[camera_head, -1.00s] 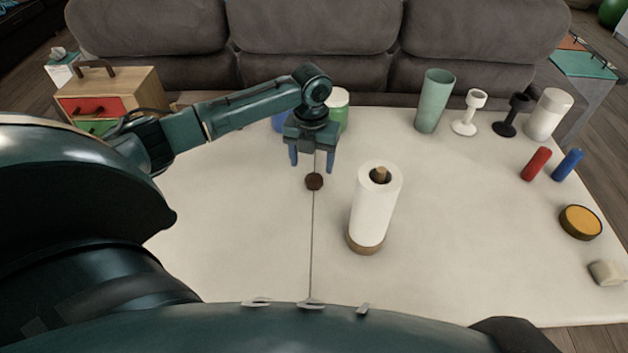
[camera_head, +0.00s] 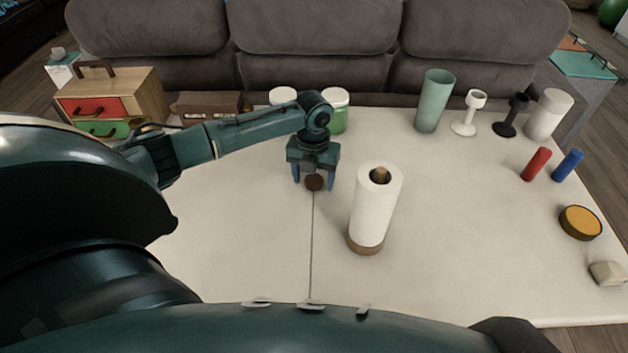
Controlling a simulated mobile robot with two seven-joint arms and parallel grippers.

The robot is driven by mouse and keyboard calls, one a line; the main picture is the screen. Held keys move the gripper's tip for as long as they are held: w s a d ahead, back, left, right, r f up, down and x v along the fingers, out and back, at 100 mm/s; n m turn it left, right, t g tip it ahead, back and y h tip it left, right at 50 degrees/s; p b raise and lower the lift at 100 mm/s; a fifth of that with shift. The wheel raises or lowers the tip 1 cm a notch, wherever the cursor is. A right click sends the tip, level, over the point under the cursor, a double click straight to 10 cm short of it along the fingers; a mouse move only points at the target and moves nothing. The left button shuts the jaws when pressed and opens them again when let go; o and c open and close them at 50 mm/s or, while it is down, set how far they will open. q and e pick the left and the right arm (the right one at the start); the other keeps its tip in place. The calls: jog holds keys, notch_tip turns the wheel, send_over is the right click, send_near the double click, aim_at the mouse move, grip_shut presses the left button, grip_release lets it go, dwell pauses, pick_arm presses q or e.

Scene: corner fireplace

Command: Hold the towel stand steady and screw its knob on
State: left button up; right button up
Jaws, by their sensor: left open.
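The towel stand (camera_head: 366,246) stands upright on the pale table, a white paper roll (camera_head: 375,213) on a round wooden base. The tip of a wooden post (camera_head: 380,173) shows in the roll's top hole, with no knob on it. A small round dark brown knob (camera_head: 314,183) is left of the stand, apart from it. My left gripper (camera_head: 313,187) points down with its blue fingers open, one on each side of the knob. I cannot tell whether they touch it. My right gripper is out of view.
A thin dark line (camera_head: 311,245) runs from the knob to the near edge. A green cup (camera_head: 434,101), white holder (camera_head: 470,113), dark holder (camera_head: 511,116) and white canister (camera_head: 548,114) stand back right.

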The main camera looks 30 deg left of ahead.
aim_at(314, 179)
pick_arm(q)
jog(key=shift+c, duration=0.2)
jog(key=c, duration=1)
notch_tip(314, 179, up, 10)
